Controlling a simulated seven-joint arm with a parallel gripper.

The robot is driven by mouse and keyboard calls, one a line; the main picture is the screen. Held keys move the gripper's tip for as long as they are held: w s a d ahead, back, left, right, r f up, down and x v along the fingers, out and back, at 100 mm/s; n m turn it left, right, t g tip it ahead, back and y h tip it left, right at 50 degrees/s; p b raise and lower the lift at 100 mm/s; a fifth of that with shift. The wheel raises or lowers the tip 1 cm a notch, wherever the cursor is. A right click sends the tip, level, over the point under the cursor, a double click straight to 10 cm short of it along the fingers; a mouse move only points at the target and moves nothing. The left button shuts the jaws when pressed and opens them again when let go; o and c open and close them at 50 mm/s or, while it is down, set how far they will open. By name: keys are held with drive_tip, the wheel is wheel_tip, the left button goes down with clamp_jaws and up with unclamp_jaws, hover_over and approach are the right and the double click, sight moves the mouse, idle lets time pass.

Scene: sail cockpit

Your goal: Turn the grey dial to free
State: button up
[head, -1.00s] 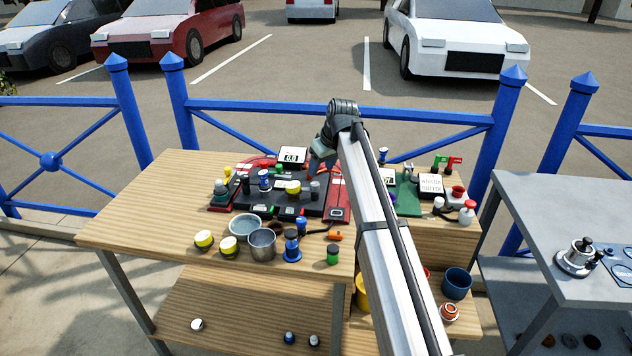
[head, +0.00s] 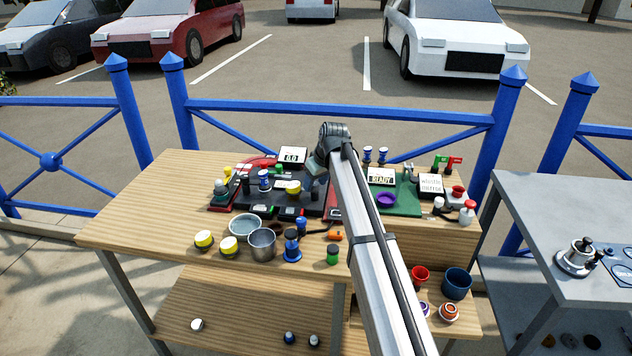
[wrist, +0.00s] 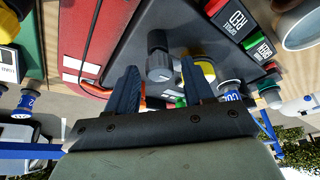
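The grey dial (wrist: 159,56) is a dark knob with a rounded lever-like part, standing on the dark grey panel (wrist: 200,22). In the wrist view it shows just past and between my fingertips, with some room on both sides. No contact shows. My gripper (wrist: 158,72) is open, with two blue fingers apart and nothing held. In the head view my gripper (head: 312,181) hangs low over the right half of the panel and hides the dial there. I cannot read the dial's setting or a "free" mark.
A yellow-topped knob (head: 293,187) stands close to the left of my gripper. A blue-and-white knob (head: 264,178) is further left. Red and green labelled tiles (wrist: 230,17) line the panel's edge. A green mat with a purple ring (head: 386,200) lies to the right.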

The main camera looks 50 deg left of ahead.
drive_tip(key=c, duration=0.9)
drive_tip(key=shift+m, duration=0.3)
drive_tip(key=m+t, duration=0.2)
drive_tip(key=m, duration=0.3)
drive_tip(key=shift+s, duration=0.2)
drive_tip(key=m+t+h, duration=0.1)
drive_tip(key=m, duration=0.2)
drive_tip(key=m+t+h, duration=0.1)
drive_tip(key=m, duration=0.2)
drive_tip(key=shift+a, duration=0.15)
drive_tip(key=shift+m, duration=0.3)
drive_tip(key=o, duration=1)
drive_tip(key=shift+o, duration=0.2)
